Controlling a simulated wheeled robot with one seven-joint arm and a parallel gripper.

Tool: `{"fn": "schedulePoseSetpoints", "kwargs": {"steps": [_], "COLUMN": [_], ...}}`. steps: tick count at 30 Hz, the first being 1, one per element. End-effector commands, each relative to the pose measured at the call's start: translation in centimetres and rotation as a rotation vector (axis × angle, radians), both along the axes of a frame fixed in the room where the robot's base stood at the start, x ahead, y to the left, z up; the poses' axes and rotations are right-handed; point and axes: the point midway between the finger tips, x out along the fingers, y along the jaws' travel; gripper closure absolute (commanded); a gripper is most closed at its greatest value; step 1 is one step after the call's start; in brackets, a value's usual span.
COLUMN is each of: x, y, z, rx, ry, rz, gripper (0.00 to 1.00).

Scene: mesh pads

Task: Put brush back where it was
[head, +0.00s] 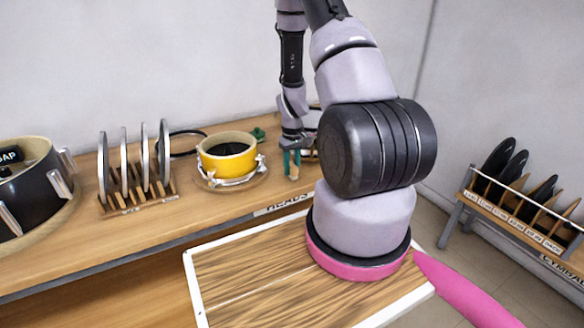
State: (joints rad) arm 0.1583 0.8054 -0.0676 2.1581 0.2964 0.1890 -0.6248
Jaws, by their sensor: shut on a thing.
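My gripper (291,162) is at the back of the wooden bench, pointing down, just right of the yellow drum. It is small in view, with teal fingers close together near the bench top. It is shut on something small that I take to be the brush. The brush itself cannot be made out clearly, so its shape and whether it touches the bench cannot be told.
Left of my gripper, a yellow drum (228,158) sits on a round wooden base. Further left are a rack of upright discs (133,170) and a large dark drum (30,190). A labelled rack of black cymbals (525,200) stands at right.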

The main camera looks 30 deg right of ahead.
Motion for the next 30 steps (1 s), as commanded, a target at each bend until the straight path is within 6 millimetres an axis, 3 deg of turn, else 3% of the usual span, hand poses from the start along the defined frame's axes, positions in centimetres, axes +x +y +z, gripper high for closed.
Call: {"fn": "schedulePoseSetpoints", "kwargs": {"steps": [3,4,6,15,19,30], "x": [0.0,0.0,0.0,0.0,0.1,-0.1], "y": [0.0,0.0,0.0,0.0,0.0,0.0], "z": [-0.4,-0.3,-0.3,-0.2,0.9,8.4], "rx": [0.0,0.0,0.0,0.0,-0.001,-0.001], "ry": [0.001,0.001,0.001,0.0,-0.002,-0.004], "rz": [0.0,0.0,0.0,0.0,0.001,0.002], "gripper": [1.0,0.54,0.36,0.36,0.36,0.36]}}
